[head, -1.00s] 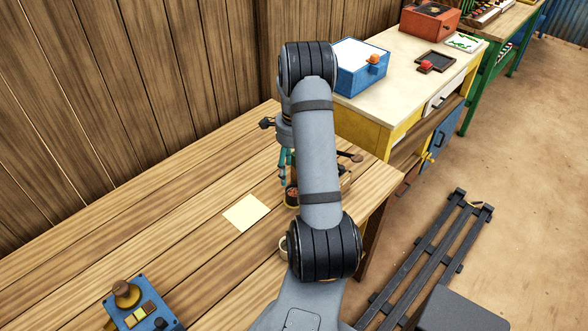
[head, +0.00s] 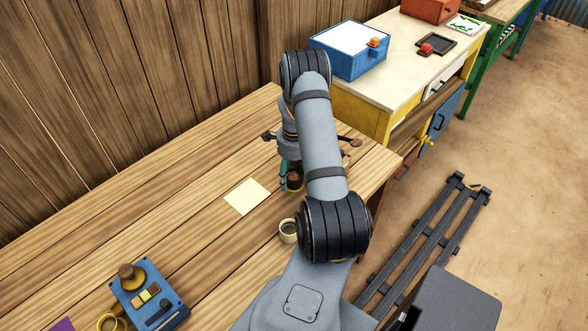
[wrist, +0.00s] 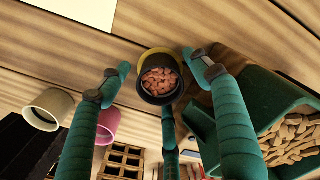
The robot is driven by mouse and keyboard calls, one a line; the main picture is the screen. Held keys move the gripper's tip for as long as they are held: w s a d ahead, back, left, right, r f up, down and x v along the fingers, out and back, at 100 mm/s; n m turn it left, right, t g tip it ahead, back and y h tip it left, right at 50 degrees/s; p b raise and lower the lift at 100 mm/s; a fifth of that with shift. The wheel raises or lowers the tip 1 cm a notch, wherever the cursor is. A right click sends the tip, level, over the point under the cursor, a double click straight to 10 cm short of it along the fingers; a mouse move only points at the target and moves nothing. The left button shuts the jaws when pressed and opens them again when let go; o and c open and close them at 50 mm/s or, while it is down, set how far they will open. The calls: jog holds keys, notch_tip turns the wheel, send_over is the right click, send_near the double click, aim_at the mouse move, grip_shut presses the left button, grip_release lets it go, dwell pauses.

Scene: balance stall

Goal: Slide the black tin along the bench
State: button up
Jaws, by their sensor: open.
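The black tin (wrist: 160,88), filled with reddish-brown pieces, stands on the wooden bench (head: 150,215). In the head view the tin (head: 294,181) shows beside my arm, partly hidden. My gripper (wrist: 160,76) is open, its teal fingers spread to the left and right of the tin in the wrist view, with gaps on both sides. Another teal finger shows below the tin there. In the head view my gripper (head: 286,175) is mostly hidden behind my arm. A yellowish rim shows at the tin's upper edge; I cannot tell whether it belongs to the tin.
A pale card (head: 247,196) lies left of the tin. A cream cup (head: 288,231) stands nearer; a pink cup (wrist: 107,124) is near it in the wrist view. A green bin of brown pieces (wrist: 262,115) is close on the right. A blue control box (head: 150,296) sits front left.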

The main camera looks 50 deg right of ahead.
jog(key=shift+c, duration=1.1)
jog(key=c, duration=1)
